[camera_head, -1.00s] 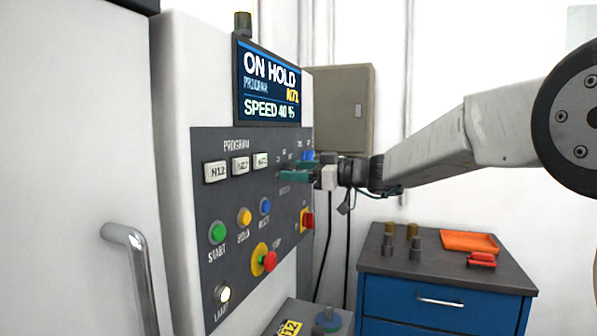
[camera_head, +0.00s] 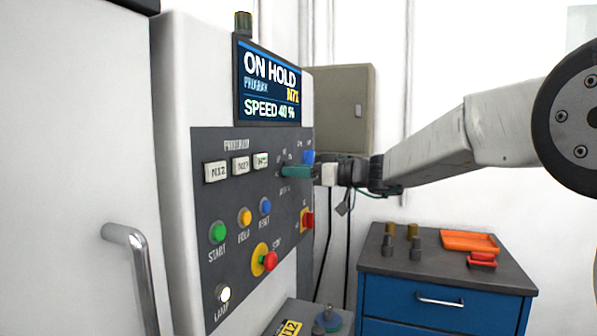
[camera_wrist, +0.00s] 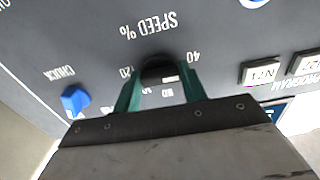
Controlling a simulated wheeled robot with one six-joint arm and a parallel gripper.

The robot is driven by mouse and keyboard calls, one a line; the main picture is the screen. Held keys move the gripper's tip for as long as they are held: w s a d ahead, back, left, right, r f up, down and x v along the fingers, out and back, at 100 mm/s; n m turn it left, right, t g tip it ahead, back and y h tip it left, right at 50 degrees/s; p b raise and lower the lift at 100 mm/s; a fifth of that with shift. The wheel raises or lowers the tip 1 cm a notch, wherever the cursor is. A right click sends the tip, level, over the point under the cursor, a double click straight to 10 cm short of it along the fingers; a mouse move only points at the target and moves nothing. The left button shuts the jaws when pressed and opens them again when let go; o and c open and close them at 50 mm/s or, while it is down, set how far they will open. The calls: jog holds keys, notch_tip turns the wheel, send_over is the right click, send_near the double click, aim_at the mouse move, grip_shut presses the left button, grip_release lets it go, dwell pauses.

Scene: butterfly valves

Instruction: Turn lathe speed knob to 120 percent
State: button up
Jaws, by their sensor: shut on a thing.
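The speed knob (camera_wrist: 158,68) is a dark round knob on the grey control panel (camera_head: 240,205), under the upside-down lettering "SPEED %" in the wrist view. The labels 40 and 120 stand on either side of it. My gripper (camera_wrist: 161,78) is shut on the knob, with one green finger on each side. In the head view, my gripper (camera_head: 284,172) reaches the panel from the right, and its fingers hide the knob. The display (camera_head: 270,84) reads "ON HOLD", program N71 and "SPEED 40 %".
The blue chuck knob (camera_wrist: 75,99) is close beside my gripper. Program buttons (camera_head: 240,166), coloured buttons (camera_head: 244,217), a red stop button (camera_head: 270,261) and a red switch (camera_head: 308,220) are on the panel. A blue cabinet (camera_head: 440,300) stands below my arm.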

jog(key=n, duration=3.4)
dwell(0.5)
dwell(0.4)
jog(key=o, duration=1)
